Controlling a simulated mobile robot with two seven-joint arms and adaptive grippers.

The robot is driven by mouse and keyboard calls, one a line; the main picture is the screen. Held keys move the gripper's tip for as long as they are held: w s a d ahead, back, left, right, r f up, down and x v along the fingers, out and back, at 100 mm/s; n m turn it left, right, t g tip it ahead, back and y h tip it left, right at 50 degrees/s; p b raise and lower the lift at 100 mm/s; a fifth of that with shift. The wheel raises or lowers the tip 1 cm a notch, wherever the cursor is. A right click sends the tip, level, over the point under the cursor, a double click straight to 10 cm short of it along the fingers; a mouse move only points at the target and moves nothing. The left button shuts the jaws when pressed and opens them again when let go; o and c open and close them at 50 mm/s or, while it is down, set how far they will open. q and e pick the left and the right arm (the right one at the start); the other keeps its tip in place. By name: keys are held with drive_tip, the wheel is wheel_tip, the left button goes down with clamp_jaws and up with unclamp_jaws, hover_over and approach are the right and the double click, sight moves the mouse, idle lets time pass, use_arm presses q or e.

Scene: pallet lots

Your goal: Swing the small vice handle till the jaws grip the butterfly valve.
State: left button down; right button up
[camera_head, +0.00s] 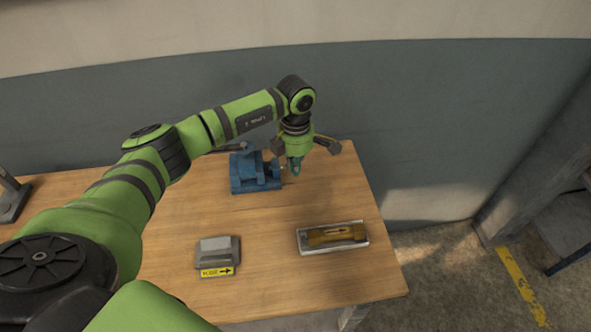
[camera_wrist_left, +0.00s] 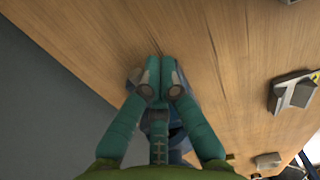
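The small blue vice (camera_head: 252,178) stands near the back edge of the wooden table. A dark bar (camera_head: 232,148), perhaps its handle, shows at its upper left. My left gripper (camera_head: 295,168) points down just right of the vice. In the left wrist view its teal fingers (camera_wrist_left: 160,78) are together, with nothing visible between the tips. Blue parts of the vice (camera_wrist_left: 180,135) show behind the fingers, mostly hidden by them. I cannot make out the butterfly valve or the jaw gap. My right gripper is in neither view.
A grey block (camera_head: 218,248) with a yellow arrow tag sits at the front middle. A dark stand (camera_head: 12,200) is at far left. Bare table lies between.

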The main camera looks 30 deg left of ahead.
use_arm(q)
drive_tip(key=shift+s, duration=0.1)
idle(0.5)
drive_tip(key=shift+s+d+p, duration=0.1)
drive_tip(key=shift+s+p, duration=0.05)
drive_tip(key=shift+p, duration=0.15)
drive_tip(key=shift+s+d, duration=0.3)
wheel_tip(320, 180, up, 9)
drive_tip(key=p, duration=0.6)
idle(0.7)
